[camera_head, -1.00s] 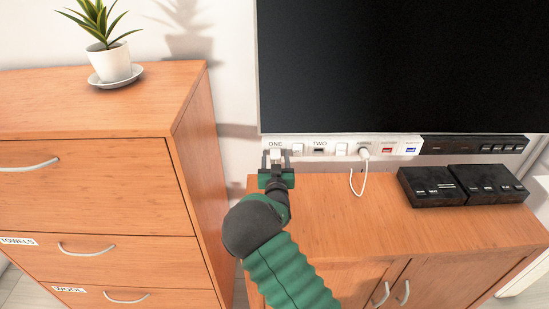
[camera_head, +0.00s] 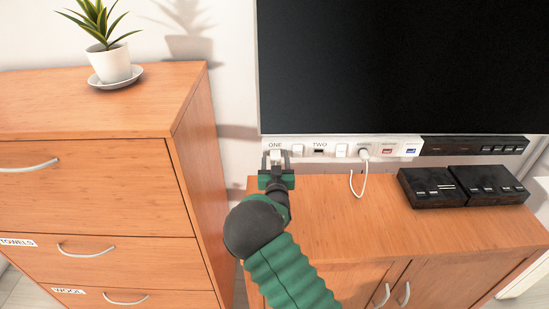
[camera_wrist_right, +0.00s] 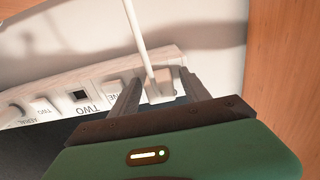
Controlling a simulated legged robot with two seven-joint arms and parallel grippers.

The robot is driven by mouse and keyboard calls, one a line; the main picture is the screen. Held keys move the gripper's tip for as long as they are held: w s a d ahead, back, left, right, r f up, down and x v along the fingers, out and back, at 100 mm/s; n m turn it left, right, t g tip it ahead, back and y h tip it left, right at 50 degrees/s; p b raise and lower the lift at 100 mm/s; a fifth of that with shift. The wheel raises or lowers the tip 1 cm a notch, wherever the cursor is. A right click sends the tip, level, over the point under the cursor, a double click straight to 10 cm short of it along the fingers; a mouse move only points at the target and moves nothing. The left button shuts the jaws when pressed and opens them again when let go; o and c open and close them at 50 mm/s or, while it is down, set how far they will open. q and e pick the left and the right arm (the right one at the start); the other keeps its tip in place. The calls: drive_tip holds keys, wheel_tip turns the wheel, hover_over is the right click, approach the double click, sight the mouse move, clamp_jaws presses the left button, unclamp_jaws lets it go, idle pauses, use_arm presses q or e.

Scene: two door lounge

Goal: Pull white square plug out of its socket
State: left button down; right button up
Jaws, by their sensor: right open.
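The white square plug (camera_wrist_right: 160,88) sits at socket ONE of the white socket strip (camera_wrist_right: 88,88), with a white cable leading from it in the right wrist view. My right gripper (camera_wrist_right: 158,98) is open, with one finger on each side of the plug; I cannot tell whether either finger touches it. In the head view, my right gripper (camera_head: 276,162) is at the strip's left end, just below the ONE label, and partly hides the plug (camera_head: 276,154). My left gripper is not in view.
A second white plug with a looped cable (camera_head: 364,152) is further right on the strip. A black screen (camera_head: 400,65) hangs just above. Black boxes (camera_head: 432,186) stand on the wooden cabinet (camera_head: 330,225). A tall drawer unit (camera_head: 195,160) is close on the left.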

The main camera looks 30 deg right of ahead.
sight(276, 162)
drive_tip(key=shift+c, duration=0.3)
clamp_jaws()
idle(0.3)
drive_tip(key=shift+s, duration=0.1)
drive_tip(key=shift+s+a, duration=0.2)
drive_tip(key=shift+s, duration=0.1)
drive_tip(key=shift+s+a, duration=0.45)
drive_tip(key=shift+s, duration=0.15)
drive_tip(key=shift+p+v, duration=0.4)
drive_tip(key=shift+v, duration=1.4)
